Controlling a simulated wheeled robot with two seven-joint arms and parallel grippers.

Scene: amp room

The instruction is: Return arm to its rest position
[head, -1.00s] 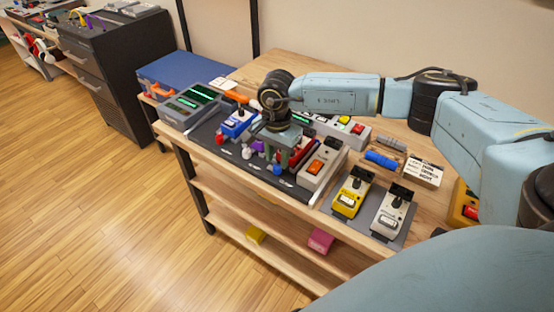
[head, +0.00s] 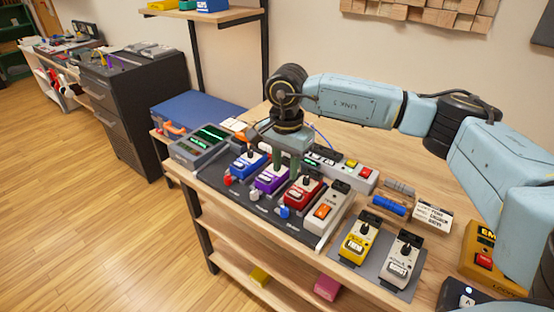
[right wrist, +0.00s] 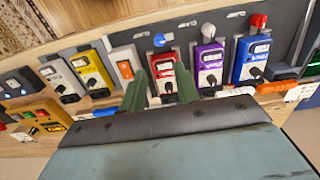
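My right gripper (head: 287,172) hangs over the back of the pedal board (head: 238,194), behind the purple and red pedals. Its two green fingers also show in the right wrist view (right wrist: 161,95). They stand apart with nothing between them, and the red pedal (right wrist: 163,71) lies beyond them. My right arm reaches in from the right over the table. My left gripper is in neither view now.
The board carries a blue pedal (head: 247,163), a purple pedal (head: 270,180) and a red pedal (head: 303,193). Yellow (head: 355,243) and white (head: 402,262) pedals stand to the right. A dark drawer cabinet (head: 135,105) stands at left. Open floor (head: 90,230) lies in front.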

